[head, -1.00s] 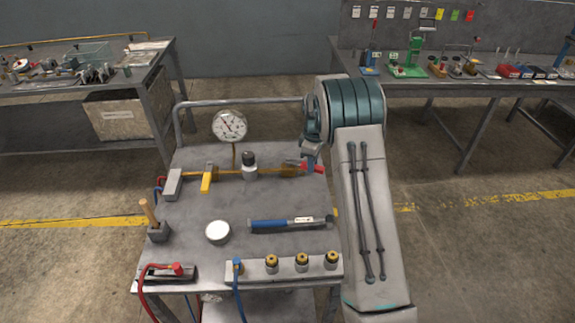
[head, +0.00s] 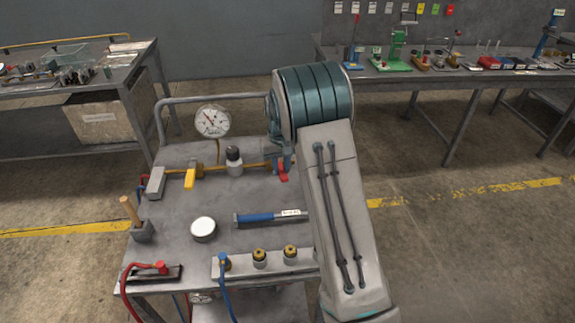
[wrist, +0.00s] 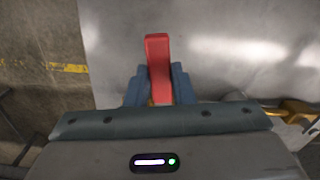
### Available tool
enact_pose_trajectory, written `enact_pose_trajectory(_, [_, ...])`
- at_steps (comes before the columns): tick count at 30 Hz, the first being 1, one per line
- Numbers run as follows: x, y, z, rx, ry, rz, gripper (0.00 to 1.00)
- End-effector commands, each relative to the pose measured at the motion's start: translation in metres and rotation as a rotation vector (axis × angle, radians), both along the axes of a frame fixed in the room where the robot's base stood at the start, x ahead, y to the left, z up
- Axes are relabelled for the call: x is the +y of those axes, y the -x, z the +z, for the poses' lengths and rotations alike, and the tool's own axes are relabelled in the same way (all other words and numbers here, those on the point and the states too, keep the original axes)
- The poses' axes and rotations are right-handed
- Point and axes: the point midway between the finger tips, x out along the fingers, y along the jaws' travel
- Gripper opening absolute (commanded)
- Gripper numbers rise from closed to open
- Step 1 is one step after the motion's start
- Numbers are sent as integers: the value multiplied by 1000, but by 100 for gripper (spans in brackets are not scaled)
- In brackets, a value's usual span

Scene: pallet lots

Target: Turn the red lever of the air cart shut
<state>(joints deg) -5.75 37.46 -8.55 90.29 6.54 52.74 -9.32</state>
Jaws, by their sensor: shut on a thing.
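The air cart (head: 180,265) has a grey top with a brass pipe running across its back. The red lever (head: 283,177) is at the pipe's right end and points toward the cart's front, across the pipe. My gripper (wrist: 158,88) is shut on the red lever, which also shows in the wrist view (wrist: 158,58). The blue fingers are on either side of it, and its free end sticks out beyond them. My arm hides part of the valve in the head view. A round pressure gauge (head: 212,121) stands behind the pipe.
A yellow lever (head: 190,179) and a black-topped fitting (head: 234,160) sit along the pipe. A blue-handled tool (head: 268,216), a white round lid (head: 204,228) and a wooden-handled tool (head: 129,210) are on the cart top. Open floor lies right of the cart.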

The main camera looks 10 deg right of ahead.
Motion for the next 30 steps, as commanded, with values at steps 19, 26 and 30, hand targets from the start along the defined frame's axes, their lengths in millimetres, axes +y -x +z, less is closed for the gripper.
enact_pose_trajectory(19, [18, -2, 2, -4, 0, -211, 0])
enact_pose_trajectory(26, [19, -2, 2, -5, -2, -213, 0])
enact_pose_trajectory(30, [19, -2, 2, -5, -2, -212, 33])
